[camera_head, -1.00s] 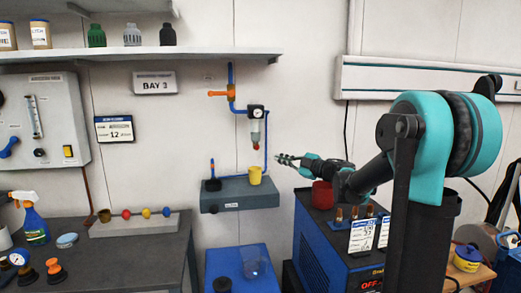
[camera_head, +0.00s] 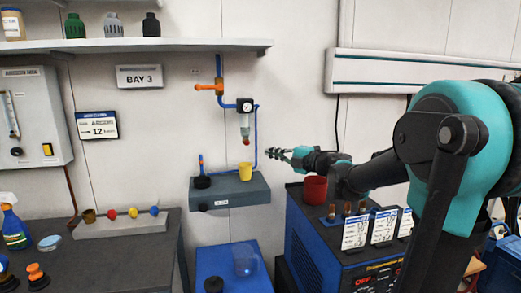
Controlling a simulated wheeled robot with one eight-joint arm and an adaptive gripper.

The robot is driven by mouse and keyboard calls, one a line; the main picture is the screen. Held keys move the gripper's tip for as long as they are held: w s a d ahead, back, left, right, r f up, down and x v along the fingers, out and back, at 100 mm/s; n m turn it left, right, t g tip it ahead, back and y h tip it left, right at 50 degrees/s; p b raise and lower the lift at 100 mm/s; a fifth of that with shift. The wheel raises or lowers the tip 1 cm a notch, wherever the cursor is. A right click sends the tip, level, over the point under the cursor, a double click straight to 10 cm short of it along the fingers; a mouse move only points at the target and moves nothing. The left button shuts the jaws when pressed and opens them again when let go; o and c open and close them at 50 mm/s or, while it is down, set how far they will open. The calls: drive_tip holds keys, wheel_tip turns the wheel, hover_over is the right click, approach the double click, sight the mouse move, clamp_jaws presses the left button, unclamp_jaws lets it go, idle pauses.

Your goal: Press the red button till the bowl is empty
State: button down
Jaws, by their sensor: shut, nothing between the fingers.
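A clear bowl (camera_head: 245,127) hangs under a round gauge (camera_head: 244,105) on the blue wall pipe. A small red button (camera_head: 246,142) sits at the bowl's lower end. What is inside the bowl is too small to tell. A yellow cup (camera_head: 245,172) stands on the grey wall shelf, below the button. My gripper (camera_head: 271,153) reaches in from the right, pointing left. It is shut and empty, just right of and slightly below the red button, and appears apart from it.
An orange valve handle (camera_head: 207,87) is on the pipe above. A black-based blue-topped item (camera_head: 201,179) stands on the same shelf (camera_head: 229,196). A red cup (camera_head: 315,189) stands on the blue machine (camera_head: 314,240) under my arm. A clear container (camera_head: 245,262) sits on the blue stand below.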

sight(247, 143)
drive_tip(key=w+d+x, duration=0.1)
drive_tip(key=w+x, duration=0.1)
drive_tip(key=x, duration=1)
drive_tip(key=shift+w+d, duration=0.15)
drive_tip(key=shift+d, duration=0.1)
drive_tip(key=shift+w, duration=0.1)
